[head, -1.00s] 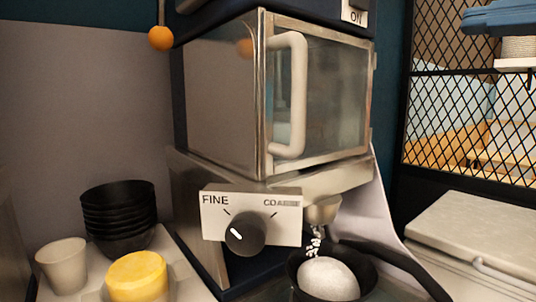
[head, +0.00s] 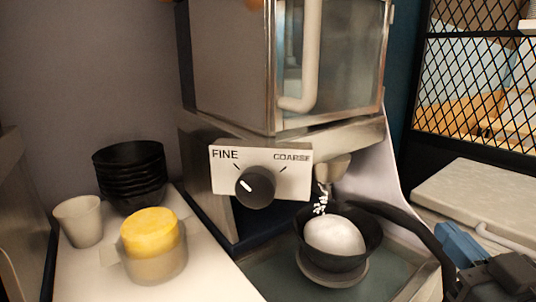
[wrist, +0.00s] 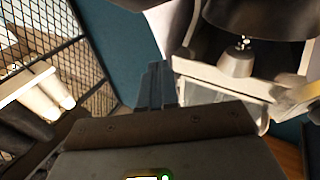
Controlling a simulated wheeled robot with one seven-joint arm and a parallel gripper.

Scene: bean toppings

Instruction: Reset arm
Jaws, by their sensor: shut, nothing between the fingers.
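My gripper (head: 458,240) shows at the lower right of the head view, its blue fingers beside the grinder's base and in front of the pale lidded box. In the wrist view my gripper (wrist: 157,85) points away from the camera, its two fingers together and nothing between them. The grinder (head: 225,90) stands in the middle of the head view. Its knob (head: 255,187) points up and left, toward FINE. A black bowl (head: 345,265) holding a white mound (head: 335,236) sits under the spout (head: 333,168), apart from my gripper.
Stacked black bowls (head: 130,178), a pale cup (head: 80,221) and a yellow-topped container (head: 152,245) stand on the left counter. A black curved bar (head: 405,222) runs from the bowl toward my gripper. A pale lidded box (head: 475,200) and wire mesh (head: 480,85) are at the right.

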